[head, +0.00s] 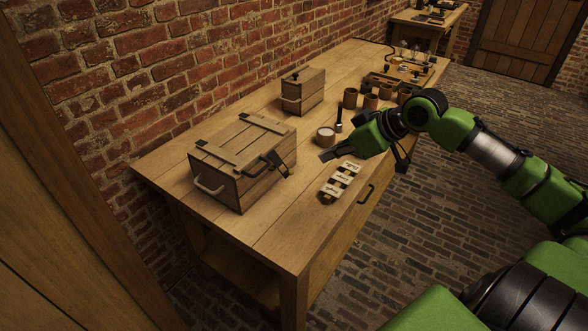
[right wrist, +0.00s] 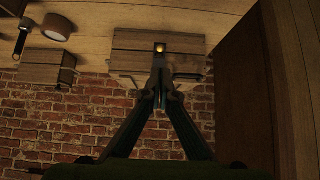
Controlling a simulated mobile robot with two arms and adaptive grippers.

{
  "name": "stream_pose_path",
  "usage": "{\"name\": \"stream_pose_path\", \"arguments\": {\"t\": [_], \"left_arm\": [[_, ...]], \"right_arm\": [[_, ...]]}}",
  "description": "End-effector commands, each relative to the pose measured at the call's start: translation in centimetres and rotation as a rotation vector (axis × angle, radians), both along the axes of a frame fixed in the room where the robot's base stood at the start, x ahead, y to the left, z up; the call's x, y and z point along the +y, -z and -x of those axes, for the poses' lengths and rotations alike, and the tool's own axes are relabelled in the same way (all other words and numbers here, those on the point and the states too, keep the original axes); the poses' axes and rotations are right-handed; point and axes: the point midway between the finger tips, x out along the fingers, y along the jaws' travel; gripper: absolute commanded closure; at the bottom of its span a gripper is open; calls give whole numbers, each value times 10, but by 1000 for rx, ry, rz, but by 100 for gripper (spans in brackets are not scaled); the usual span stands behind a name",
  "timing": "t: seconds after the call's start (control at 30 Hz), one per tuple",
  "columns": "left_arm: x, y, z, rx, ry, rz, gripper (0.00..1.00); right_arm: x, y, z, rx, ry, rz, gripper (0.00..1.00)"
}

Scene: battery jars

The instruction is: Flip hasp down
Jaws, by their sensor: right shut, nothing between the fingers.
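A wooden crate (head: 238,188) with a slatted lid stands on the near part of the workbench, its lid down. A dark metal hasp (head: 278,164) sits at the lid's front edge and sticks outward from the front. My right gripper (head: 325,156) is to the right of the hasp, apart from it in the head view, with its fingers shut and empty. In the right wrist view the shut fingertips (right wrist: 160,68) overlap the crate (right wrist: 130,62), next to a small yellow spot. I cannot tell there whether they touch. My left gripper is not in view.
Small labelled tiles (head: 341,178) lie near the bench's (head: 280,235) front edge. The bench's near left corner is clear.

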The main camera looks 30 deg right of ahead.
Motion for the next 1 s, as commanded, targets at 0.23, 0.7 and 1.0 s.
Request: {"name": "stream_pose_path", "arguments": {"t": [0.23, 0.7, 1.0], "left_arm": [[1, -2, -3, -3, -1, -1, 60], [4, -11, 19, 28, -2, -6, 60], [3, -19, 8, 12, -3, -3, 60]], "right_arm": [[5, 15, -15, -3, 1, -1, 100], [22, 52, -51, -4, 1, -6, 100], [32, 81, -75, -2, -1, -1, 100]]}}
